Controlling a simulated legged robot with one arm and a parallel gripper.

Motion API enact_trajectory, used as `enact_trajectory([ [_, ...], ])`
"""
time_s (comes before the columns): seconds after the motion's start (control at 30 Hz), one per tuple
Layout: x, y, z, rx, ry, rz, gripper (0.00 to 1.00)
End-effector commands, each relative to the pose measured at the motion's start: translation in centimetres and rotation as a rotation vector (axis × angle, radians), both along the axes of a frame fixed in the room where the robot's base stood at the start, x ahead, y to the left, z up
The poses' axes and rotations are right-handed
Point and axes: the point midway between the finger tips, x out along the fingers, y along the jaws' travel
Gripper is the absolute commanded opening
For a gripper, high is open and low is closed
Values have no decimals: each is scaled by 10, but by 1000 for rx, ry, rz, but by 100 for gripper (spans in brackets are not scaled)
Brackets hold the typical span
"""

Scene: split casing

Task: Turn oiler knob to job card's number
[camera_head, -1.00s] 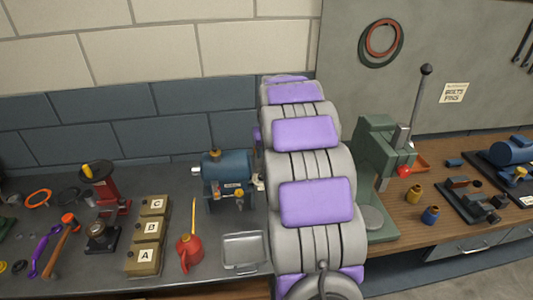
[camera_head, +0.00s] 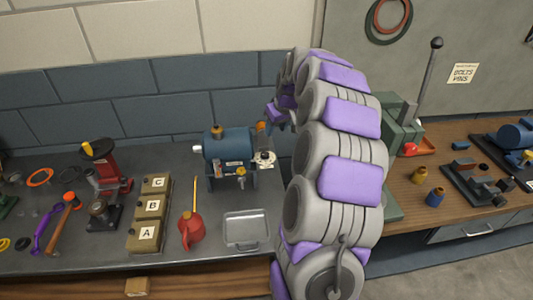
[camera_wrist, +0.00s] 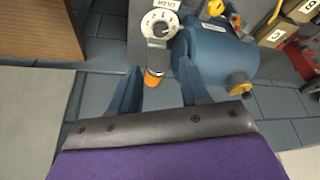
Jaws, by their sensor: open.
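The blue casing (camera_head: 228,150) stands on the grey bench; it also shows in the wrist view (camera_wrist: 215,58). At its right end is a pale round dial (camera_head: 265,160) with dark marks, seen larger in the wrist view (camera_wrist: 160,25). An orange-tipped oiler part (camera_wrist: 153,78) extends from the dial. My gripper (camera_wrist: 158,70) is open, its two blue fingers either side of this part, without visible contact. In the head view my arm mostly hides the gripper. I cannot identify the job card.
A red oil can (camera_head: 191,231) and a grey tray (camera_head: 246,229) are in front of the casing. Boxes A, B and C (camera_head: 148,207) stand to the left. A green press (camera_head: 400,125) is right of my arm. A yellow knob (camera_head: 241,172) is on the casing's front.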

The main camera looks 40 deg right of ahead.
Motion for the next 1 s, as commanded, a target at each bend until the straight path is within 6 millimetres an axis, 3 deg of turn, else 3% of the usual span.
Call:
enact_trajectory([
  [0.17,8,-1,-22,1,2,-1,46],
  [0.8,53,-8,-135,1,2,-3,46],
  [1.0,62,-10,-153,1,-1,-3,46],
])
